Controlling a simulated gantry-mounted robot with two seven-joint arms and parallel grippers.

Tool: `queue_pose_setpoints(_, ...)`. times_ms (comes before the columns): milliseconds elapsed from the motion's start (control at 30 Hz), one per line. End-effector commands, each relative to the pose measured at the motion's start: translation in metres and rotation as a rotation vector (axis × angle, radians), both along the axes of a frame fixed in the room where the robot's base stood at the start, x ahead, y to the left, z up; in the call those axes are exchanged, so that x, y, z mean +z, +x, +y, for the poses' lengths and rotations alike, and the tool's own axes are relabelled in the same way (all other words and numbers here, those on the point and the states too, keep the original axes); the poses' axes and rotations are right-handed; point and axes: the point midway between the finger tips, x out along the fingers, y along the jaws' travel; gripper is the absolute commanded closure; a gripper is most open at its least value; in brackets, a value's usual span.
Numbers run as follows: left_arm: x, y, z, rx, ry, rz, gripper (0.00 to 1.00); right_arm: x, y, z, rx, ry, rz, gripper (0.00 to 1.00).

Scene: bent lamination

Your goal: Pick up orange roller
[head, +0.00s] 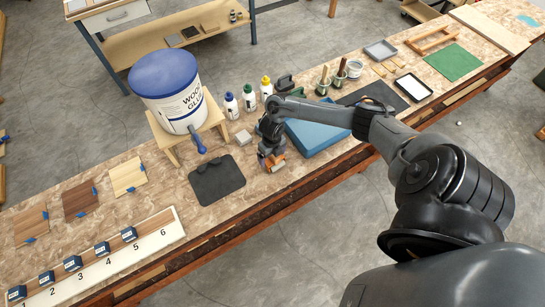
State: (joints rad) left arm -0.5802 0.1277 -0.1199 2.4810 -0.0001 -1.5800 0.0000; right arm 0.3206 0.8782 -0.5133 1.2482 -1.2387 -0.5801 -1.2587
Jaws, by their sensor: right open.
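The orange roller (276,166) appears as a small orange patch on the workbench, right beside the dark mat and at the tip of my right gripper. My right gripper (269,157) points down over it, close to the bench top, and is open. Its fingers hide part of the roller, and I cannot tell whether they touch it. My left gripper is not in view.
A large wood glue bucket (167,86) stands on a wooden stand at left. A dark mat (217,180) lies left of my gripper, and a blue block (318,132) sits close on its right. Glue bottles (248,97) stand behind. A numbered board (115,262) lies front left.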

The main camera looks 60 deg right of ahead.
Motion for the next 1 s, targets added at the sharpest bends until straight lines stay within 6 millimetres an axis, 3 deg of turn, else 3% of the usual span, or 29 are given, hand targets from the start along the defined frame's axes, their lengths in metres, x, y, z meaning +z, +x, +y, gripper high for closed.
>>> queue_pose_setpoints(333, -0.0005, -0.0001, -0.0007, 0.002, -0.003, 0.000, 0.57, -0.0071, -0.0003, 0.0000, 0.001, -0.001, 0.000, 0.06)
queue_pose_setpoints(633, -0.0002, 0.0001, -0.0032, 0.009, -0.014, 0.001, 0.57, -0.0065, -0.0001, -0.0002, 0.001, -0.001, 0.000, 0.50)
queue_pose_setpoints(1000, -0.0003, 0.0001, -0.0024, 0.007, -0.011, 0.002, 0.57, -0.0021, 0.0004, -0.0005, 0.002, -0.002, -0.001, 0.50)
